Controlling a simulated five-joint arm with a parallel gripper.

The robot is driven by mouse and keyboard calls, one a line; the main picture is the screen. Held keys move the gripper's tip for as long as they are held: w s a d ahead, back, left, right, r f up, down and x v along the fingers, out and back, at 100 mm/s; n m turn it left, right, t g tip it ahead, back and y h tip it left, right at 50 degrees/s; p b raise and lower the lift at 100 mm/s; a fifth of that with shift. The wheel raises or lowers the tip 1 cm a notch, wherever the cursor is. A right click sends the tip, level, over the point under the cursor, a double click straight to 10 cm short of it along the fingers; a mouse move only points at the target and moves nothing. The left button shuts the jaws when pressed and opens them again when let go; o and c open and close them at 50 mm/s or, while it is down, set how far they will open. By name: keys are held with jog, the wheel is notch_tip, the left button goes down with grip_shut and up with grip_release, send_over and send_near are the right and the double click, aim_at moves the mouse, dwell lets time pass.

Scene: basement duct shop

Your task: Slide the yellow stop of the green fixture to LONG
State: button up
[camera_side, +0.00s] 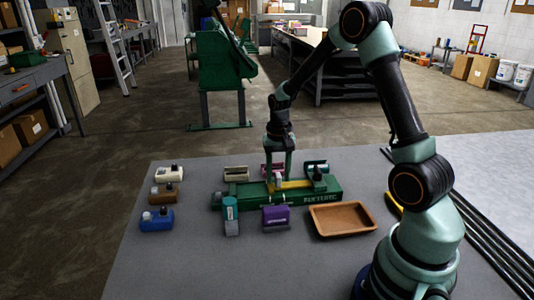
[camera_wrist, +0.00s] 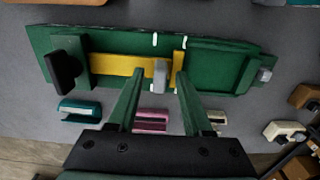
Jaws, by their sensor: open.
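The green fixture (camera_side: 325,192) lies on the grey bench in the side view. It also fills the upper part of the wrist view (camera_wrist: 220,60). Its yellow stop (camera_wrist: 115,64) is a flat bar with a raised crosspiece and a grey knob (camera_wrist: 160,75). The crosspiece lies by the right one of two white marks in the wrist view. No LONG label is readable. The stop also shows in the side view (camera_side: 294,184). My gripper (camera_side: 279,180) is open and points down at the stop. In the wrist view its fingertips (camera_wrist: 159,74) appear either side of the knob; contact is unclear.
A brown tray (camera_side: 342,231), a purple block (camera_side: 276,217) and a teal piece (camera_side: 231,222) stand in front of the fixture. White (camera_side: 169,174), brown (camera_side: 164,194) and blue (camera_side: 156,220) blocks sit left. Several smaller pieces stand behind. Dark rods (camera_side: 490,237) lie right.

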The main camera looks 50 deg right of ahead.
jog(key=shift+f, duration=0.35)
grip_shut()
jog(key=shift+r, duration=0.1)
dwell(1.1)
